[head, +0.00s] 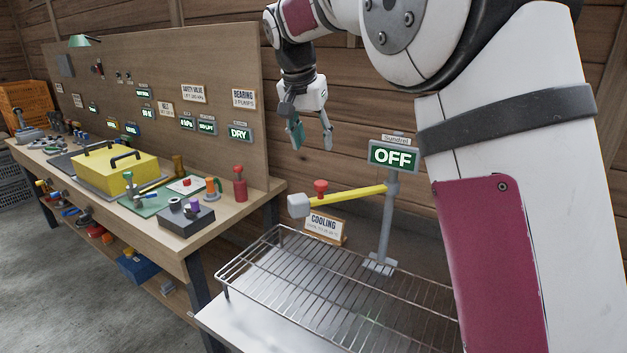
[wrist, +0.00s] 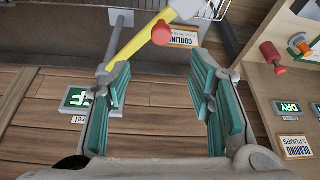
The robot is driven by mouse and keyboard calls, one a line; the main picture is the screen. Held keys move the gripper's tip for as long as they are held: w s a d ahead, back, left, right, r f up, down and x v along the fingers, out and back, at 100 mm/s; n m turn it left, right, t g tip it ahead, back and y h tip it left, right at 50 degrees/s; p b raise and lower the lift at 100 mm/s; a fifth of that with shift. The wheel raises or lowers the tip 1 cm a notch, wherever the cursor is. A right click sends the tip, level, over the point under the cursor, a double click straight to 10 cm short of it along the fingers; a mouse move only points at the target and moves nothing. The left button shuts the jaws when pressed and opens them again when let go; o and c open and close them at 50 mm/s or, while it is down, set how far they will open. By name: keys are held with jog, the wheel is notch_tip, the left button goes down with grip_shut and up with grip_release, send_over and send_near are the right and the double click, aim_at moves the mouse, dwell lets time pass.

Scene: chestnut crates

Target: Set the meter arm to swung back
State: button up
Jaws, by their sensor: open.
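The meter arm (head: 350,196) is a yellow bar with a red knob (head: 320,187) on top and a pale block (head: 298,205) at its free left end. It reaches out leftward from a grey post (head: 387,225) that stands on a wire rack and carries a green display (head: 393,156) reading OFF. My gripper (head: 312,138) is open and empty, above the arm and apart from it. In the wrist view the yellow bar (wrist: 133,45) and the red knob (wrist: 162,33) lie beyond my open fingers (wrist: 158,82). My fingers partly cover the display there.
The wire rack (head: 270,292) has a COOLING sign (head: 326,227) at its back. A wooden workbench (head: 222,229) at left holds a yellow box (head: 115,166), a red bottle (head: 240,184) and small parts. A tall board (head: 160,90) with displays stands behind the bench.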

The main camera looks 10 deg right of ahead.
aim_at(320, 183)
jog(key=p+x, duration=0.2)
jog(key=x, duration=1.1)
jog(key=shift+w+a+f, duration=0.1)
jog(key=shift+w+f, duration=0.15)
jog(key=shift+f, duration=0.1)
grip_shut()
